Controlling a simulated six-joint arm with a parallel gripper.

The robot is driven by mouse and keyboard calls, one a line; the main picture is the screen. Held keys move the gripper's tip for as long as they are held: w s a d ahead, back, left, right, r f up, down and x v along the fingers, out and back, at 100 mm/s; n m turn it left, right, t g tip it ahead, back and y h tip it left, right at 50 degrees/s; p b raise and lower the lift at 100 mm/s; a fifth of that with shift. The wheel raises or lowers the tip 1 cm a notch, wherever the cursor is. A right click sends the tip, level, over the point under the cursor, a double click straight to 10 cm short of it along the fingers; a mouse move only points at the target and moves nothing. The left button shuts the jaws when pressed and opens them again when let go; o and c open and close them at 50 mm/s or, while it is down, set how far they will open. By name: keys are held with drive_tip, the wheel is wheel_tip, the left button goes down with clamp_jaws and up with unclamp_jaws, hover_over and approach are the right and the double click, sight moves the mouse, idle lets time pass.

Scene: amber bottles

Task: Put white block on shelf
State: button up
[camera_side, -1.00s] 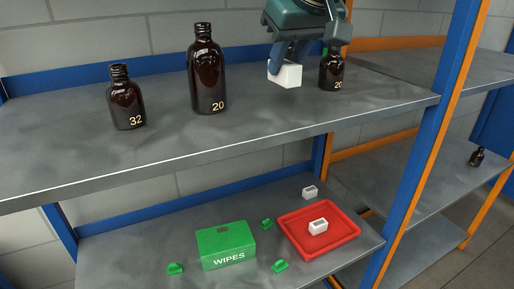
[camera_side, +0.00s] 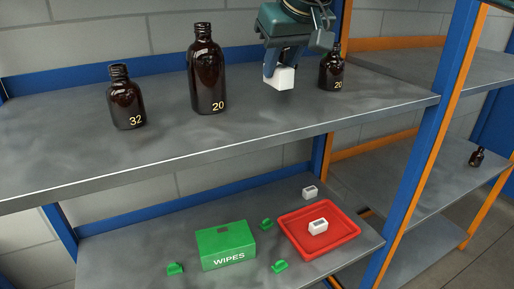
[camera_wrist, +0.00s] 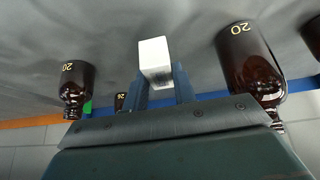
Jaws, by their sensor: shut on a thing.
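A white block (camera_side: 279,78) is held in my gripper (camera_side: 284,66) just above the upper grey shelf (camera_side: 300,125), between the tall bottle and the small right bottle. In the wrist view the block (camera_wrist: 155,58) sits between the fingertips of my gripper (camera_wrist: 159,80). Whether its underside touches the shelf is hard to tell; it seems a little above it. Two other white blocks are on the lower shelf: one (camera_side: 318,227) lies in the red tray (camera_side: 290,238), the other (camera_side: 310,192) stands behind the tray.
A tall amber bottle marked 20 (camera_side: 206,75) stands left of my gripper, a small amber bottle marked 20 (camera_side: 331,72) close on its right, and one marked 32 (camera_side: 126,100) farther left. Below are a green WIPES box (camera_side: 226,246) and several green pieces. The upper shelf's front is clear.

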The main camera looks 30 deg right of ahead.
sight(280, 82)
drive_tip(key=shift+f, duration=1.8)
drive_tip(key=shift+f, duration=0.1)
drive_tip(key=o, duration=1)
drive_tip(key=shift+v, duration=3.85)
